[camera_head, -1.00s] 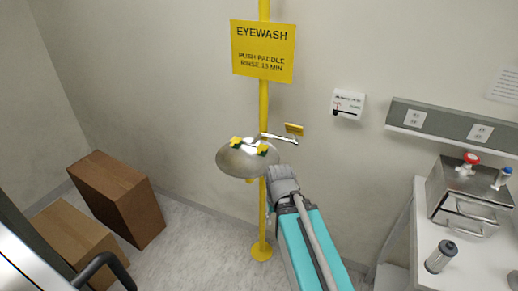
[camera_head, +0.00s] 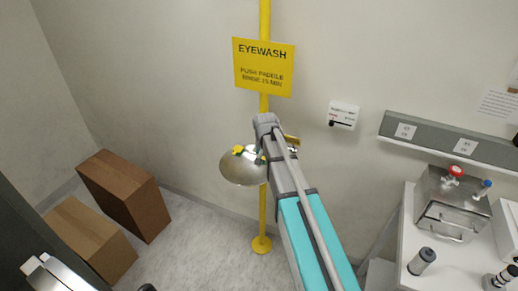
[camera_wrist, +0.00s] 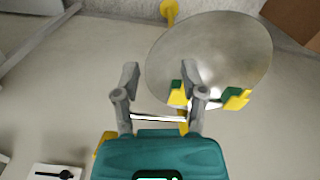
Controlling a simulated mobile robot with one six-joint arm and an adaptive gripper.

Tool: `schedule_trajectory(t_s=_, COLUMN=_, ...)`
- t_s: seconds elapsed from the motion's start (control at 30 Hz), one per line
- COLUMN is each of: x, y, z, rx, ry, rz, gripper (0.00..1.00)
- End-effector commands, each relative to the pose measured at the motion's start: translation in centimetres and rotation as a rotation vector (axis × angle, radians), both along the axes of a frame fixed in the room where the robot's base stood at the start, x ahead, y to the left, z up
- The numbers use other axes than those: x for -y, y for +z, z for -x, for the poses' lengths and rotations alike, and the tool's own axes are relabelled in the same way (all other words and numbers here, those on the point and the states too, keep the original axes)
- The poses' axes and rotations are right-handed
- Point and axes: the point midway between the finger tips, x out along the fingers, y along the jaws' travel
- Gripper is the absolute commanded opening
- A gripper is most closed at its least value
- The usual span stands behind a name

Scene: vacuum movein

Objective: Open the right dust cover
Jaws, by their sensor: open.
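The eyewash bowl (camera_head: 240,172) is a shallow metal dish on a yellow pole. The left dust cover (camera_head: 238,149), yellow and green, stands over it in the head view. The right dust cover is beside my arm there, partly hidden. The wrist view is turned about, so the right cover (camera_wrist: 177,95) appears left of the other cover (camera_wrist: 237,98). My gripper (camera_wrist: 159,74) is open, its two grey fingers apart. The right cover shows between them, close beside the right-hand finger in the picture; contact cannot be told. My arm hides the gripper in the head view.
The yellow push paddle (camera_head: 292,140) is just right of my arm. A yellow sign (camera_head: 264,67) hangs on the pole above. A white wall box (camera_head: 343,115) and a bench (camera_head: 415,255) are to the right. Cardboard boxes (camera_head: 125,195) stand at left.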

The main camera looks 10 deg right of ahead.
Motion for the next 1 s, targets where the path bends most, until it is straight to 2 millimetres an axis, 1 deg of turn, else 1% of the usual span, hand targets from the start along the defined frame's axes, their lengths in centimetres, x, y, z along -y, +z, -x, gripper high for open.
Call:
schedule_trajectory(t_s=0.03, x=0.0, y=2.1, z=-2.3, rx=0.0, ry=-0.028, rz=0.0, gripper=0.54)
schedule_trajectory(t_s=0.1, x=0.0, y=3.4, z=-4.3, rx=0.0, ry=-0.07, rz=0.0, gripper=0.54)
schedule_trajectory(t_s=0.2, x=0.0, y=4.9, z=-6.7, rx=0.0, ry=-0.125, rz=0.0, gripper=0.54)
schedule_trajectory(t_s=0.3, x=0.1, y=6.1, z=-8.5, rx=0.0, ry=-0.168, rz=0.0, gripper=0.54)
schedule_trajectory(t_s=0.4, x=0.1, y=6.8, z=-9.8, rx=0.0, ry=-0.199, rz=0.0, gripper=0.54)
schedule_trajectory(t_s=0.57, x=0.1, y=7.2, z=-10.6, rx=0.0, ry=-0.223, rz=0.0, gripper=0.54)
schedule_trajectory(t_s=1.0, x=0.2, y=7.0, z=-10.6, rx=0.001, ry=-0.226, rz=-0.001, gripper=0.54)
